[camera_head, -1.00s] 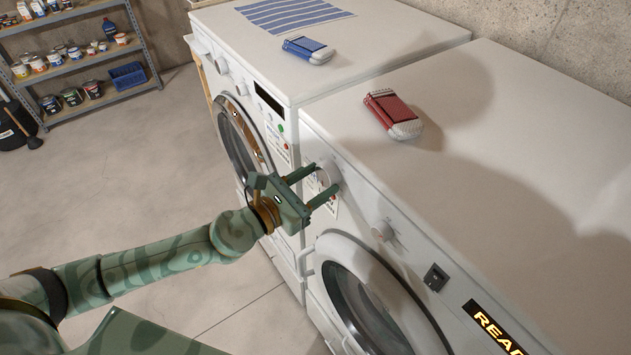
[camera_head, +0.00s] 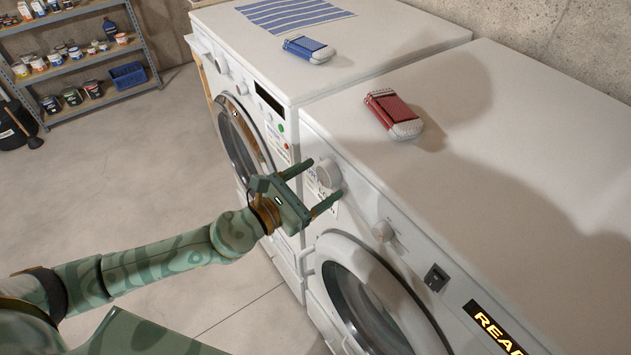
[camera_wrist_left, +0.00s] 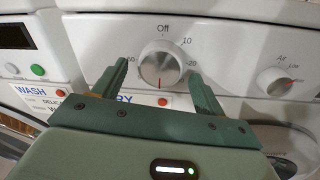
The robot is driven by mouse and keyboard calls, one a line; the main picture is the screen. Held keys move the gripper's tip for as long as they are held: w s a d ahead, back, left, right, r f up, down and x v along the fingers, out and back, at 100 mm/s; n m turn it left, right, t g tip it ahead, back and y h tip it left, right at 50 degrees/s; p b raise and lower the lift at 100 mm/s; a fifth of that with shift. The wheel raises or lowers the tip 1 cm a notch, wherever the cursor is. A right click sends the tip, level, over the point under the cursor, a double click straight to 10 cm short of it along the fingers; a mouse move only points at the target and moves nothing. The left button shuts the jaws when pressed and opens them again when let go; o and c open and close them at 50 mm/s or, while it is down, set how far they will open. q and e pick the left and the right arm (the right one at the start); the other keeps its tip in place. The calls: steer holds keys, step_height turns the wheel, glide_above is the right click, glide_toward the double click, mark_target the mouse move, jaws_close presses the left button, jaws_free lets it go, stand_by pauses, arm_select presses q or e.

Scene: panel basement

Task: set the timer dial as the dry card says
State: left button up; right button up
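The white timer dial (camera_head: 327,173) is on the front panel of the nearer machine. In the left wrist view the timer dial (camera_wrist_left: 161,66) has Off at the top, 10 and 20 on the right and 60 on the left; its red mark points down. My left gripper (camera_head: 312,184) is open in front of the dial, its fingers (camera_wrist_left: 160,82) on either side with gaps. The dry card (camera_wrist_left: 142,99) is below the dial, mostly hidden behind my gripper; only "RY" is legible. My right gripper is not in view.
A smaller knob (camera_wrist_left: 274,82) is to the right of the dial, above the round door (camera_head: 365,295). A black switch (camera_head: 436,277) and lit display (camera_head: 495,328) are further right. A wash card (camera_wrist_left: 40,92) is on the neighbouring machine. Red (camera_head: 393,114) and blue (camera_head: 308,49) objects lie on top.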

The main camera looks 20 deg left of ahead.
arm_select(q)
steer(key=b+v, duration=0.7)
steer(key=v, duration=0.9)
steer(key=shift+s, duration=0.15)
steer(key=shift+a, duration=0.1)
